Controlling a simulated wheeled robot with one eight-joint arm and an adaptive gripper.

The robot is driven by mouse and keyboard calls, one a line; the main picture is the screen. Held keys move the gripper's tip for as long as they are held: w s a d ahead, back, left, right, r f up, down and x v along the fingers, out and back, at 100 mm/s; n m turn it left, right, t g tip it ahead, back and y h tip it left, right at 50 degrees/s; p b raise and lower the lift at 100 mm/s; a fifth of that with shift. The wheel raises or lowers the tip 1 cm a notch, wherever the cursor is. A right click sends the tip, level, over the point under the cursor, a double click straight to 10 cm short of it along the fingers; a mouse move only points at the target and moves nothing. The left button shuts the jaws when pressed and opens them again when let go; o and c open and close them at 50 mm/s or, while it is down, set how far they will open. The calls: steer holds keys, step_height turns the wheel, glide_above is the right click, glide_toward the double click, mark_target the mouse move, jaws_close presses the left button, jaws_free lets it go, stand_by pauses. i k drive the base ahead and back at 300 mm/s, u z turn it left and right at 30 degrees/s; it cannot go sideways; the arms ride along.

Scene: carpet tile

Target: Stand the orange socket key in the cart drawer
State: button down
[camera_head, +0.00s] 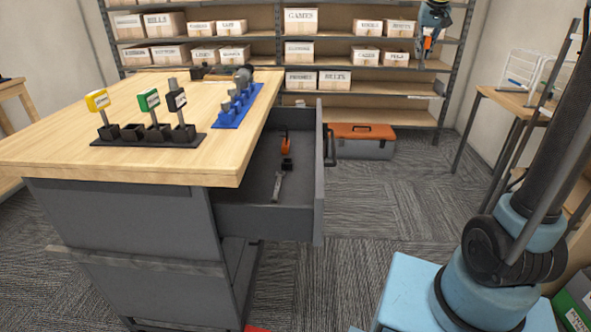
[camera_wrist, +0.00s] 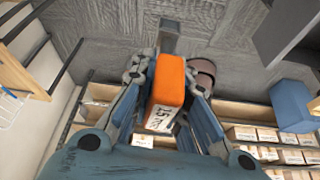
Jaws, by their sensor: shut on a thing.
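The orange socket key (camera_wrist: 168,80) is between my gripper's fingers (camera_wrist: 169,72) in the wrist view. Its block-shaped handle carries a white label reading 15, and a grey shaft sticks out beyond the fingers. In the head view my gripper (camera_head: 431,28) is at the top right, shut on the key (camera_head: 428,42), in front of the back shelves and well to the right of the cart. The cart drawer (camera_head: 250,218) is pulled open on the cart's right side. An orange-and-dark tool and a grey wrench-like tool (camera_head: 278,186) lie inside it. Part of the drawer floor is hidden.
Yellow, green and black labelled keys stand in a black holder (camera_head: 135,141) on the wooden cart top (camera_head: 60,150), near a blue rack (camera_head: 232,112). An orange-lidded toolbox (camera_head: 362,148) sits on the floor beyond the drawer. Carpet (camera_head: 390,200) right of the drawer is clear.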

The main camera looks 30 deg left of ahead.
mark_target(287, 167)
steer(key=k, duration=0.95)
steer(key=u, duration=0.85)
steer(key=i, duration=0.5)
steer(key=z, duration=0.05)
